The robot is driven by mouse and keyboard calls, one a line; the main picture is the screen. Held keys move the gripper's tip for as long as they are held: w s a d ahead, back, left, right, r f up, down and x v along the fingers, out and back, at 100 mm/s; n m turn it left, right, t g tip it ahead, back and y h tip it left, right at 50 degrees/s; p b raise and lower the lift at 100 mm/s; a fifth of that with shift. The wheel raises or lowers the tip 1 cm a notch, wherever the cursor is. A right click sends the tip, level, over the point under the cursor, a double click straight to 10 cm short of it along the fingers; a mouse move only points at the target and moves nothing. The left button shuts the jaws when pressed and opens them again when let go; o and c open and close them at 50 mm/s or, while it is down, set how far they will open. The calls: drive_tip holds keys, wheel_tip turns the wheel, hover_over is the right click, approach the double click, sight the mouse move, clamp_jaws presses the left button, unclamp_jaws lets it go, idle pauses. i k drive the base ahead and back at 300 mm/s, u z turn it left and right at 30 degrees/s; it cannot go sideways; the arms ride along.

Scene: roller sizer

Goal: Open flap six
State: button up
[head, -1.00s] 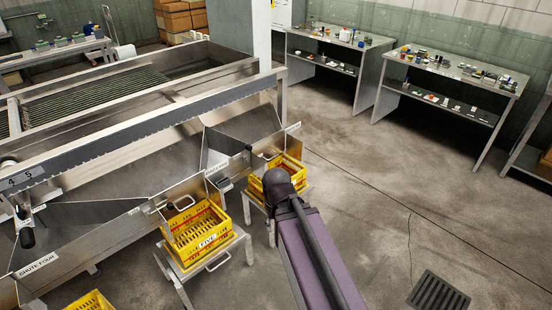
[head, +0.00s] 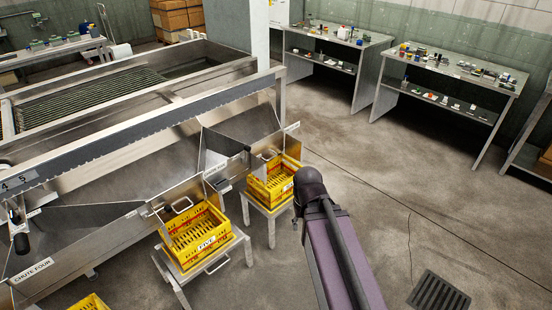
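A yellow crate marked FIVE (head: 190,240) sits on a stand under the nearer flap handle (head: 181,205). The sizer's toothed rail (head: 150,125) runs above the chutes. Two workbenches (head: 450,70) stand at the back right. The floor (head: 370,190) between is clear.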

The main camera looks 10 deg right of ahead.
sight(267, 150)
drive_tip(key=u, duration=0.05)
drive_tip(key=i, duration=1)
drive_tip(key=z, duration=0.05)
